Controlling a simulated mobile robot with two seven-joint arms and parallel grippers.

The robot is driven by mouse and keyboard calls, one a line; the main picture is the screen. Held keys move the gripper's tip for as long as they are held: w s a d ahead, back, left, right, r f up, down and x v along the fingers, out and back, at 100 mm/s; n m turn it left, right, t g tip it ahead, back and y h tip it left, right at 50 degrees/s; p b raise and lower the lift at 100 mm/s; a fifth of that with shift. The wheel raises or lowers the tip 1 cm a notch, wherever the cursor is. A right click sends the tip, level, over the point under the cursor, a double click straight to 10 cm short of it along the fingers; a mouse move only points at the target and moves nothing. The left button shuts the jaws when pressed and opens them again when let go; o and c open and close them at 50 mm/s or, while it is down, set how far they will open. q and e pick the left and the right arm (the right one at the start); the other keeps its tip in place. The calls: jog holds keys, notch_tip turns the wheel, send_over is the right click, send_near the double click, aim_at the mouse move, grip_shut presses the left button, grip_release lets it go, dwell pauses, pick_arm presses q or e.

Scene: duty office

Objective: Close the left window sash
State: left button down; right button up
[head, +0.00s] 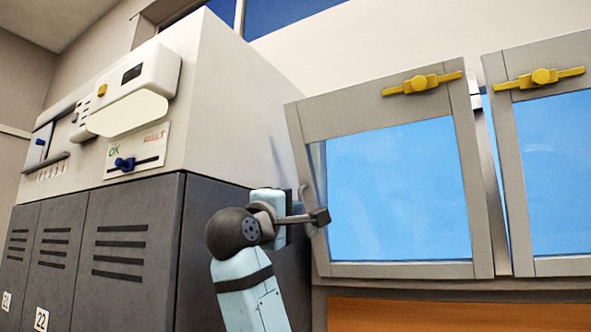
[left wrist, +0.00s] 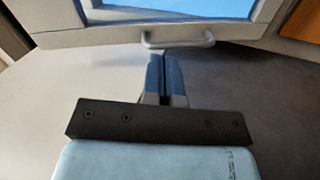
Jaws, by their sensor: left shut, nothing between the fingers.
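The left window sash (head: 345,110) is a grey frame with a bright blue pane and a yellow latch (head: 422,83) on its top rail. It stands tilted in the head view, and a gap shows along its right edge; how far it is open I cannot tell. A small grey bar handle (head: 303,194) sits on its left stile. In the left wrist view the fingers (left wrist: 165,62) are shut and empty, close to the handle (left wrist: 178,40); contact is unclear. My right gripper is not in view.
The right sash (head: 503,130), with its own yellow latch (head: 540,77), is beside the left one. A tall grey locker cabinet (head: 140,230) with a white upper unit (head: 215,110) stands close on the left of my arm. A wooden panel (head: 450,314) lies below the window.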

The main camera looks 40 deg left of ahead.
pick_arm(q)
jog(key=s+a+r+n+t, duration=0.1)
jog(key=s+r+n, duration=0.1)
jog(key=s+r, duration=0.4)
jog(key=p, duration=0.6)
send_near(301, 161)
jog(key=x, duration=0.6)
jog(key=shift+w+a+r, duration=0.1)
jog(key=shift+w+r, duration=0.1)
jog(key=shift+w, duration=0.15)
jog(key=shift+w+y, duration=0.25)
jog(key=shift+y, duration=0.05)
jog(key=shift+w+r, duration=0.1)
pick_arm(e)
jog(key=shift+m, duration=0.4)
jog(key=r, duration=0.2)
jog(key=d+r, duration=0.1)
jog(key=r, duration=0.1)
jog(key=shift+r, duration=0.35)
pick_arm(q)
jog(key=shift+a, duration=0.1)
